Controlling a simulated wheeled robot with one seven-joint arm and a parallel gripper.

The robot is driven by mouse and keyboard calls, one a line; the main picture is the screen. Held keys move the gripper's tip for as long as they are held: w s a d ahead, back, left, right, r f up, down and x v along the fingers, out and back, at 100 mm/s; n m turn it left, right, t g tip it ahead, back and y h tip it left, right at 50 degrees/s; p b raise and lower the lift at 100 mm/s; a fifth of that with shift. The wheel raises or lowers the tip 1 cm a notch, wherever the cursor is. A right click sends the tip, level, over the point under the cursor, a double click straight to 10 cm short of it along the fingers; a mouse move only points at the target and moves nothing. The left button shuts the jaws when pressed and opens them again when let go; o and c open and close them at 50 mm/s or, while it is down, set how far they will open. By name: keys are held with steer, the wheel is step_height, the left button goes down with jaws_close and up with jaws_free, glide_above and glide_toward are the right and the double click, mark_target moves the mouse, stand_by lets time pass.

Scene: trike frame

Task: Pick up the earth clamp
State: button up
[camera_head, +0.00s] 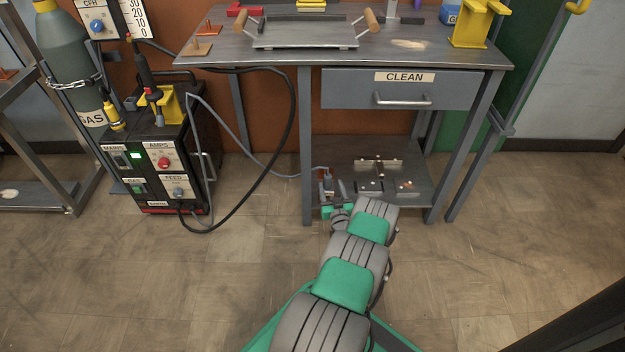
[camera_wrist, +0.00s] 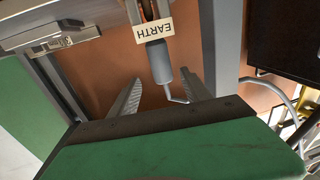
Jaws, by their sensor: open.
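The earth clamp (camera_wrist: 159,62) shows in the wrist view as a grey cylindrical handle with a white EARTH tag and a copper-coloured part above it. A thin bent grey lead comes off its near end. My gripper (camera_wrist: 160,77) is open, with one finger on each side of the handle's near end. I cannot tell whether either finger touches it. In the head view the clamp (camera_head: 327,176) is small, beside the bench's left front leg, where the grey cable ends. My gripper (camera_head: 335,192) is there too, partly hidden by my arm.
The workbench (camera_head: 440,56) has a CLEAN drawer (camera_head: 398,89) above and a lower shelf (camera_head: 405,158) with small metal parts. The welding machine (camera_head: 160,160) stands left, with looping cables (camera_head: 290,115). The floor (camera_head: 255,255) around my arm is clear.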

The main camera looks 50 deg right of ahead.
mark_target(326, 174)
steer(key=b+x, duration=0.2)
steer(key=x, duration=0.1)
steer(key=b+x, duration=0.2)
steer(key=x, duration=0.2)
steer(key=shift+w+a+f, duration=0.1)
steer(key=shift+w+f, duration=0.05)
steer(key=shift+w, duration=0.4)
steer(key=shift+c, duration=0.2)
steer(key=shift+r, duration=0.25)
jaws_close()
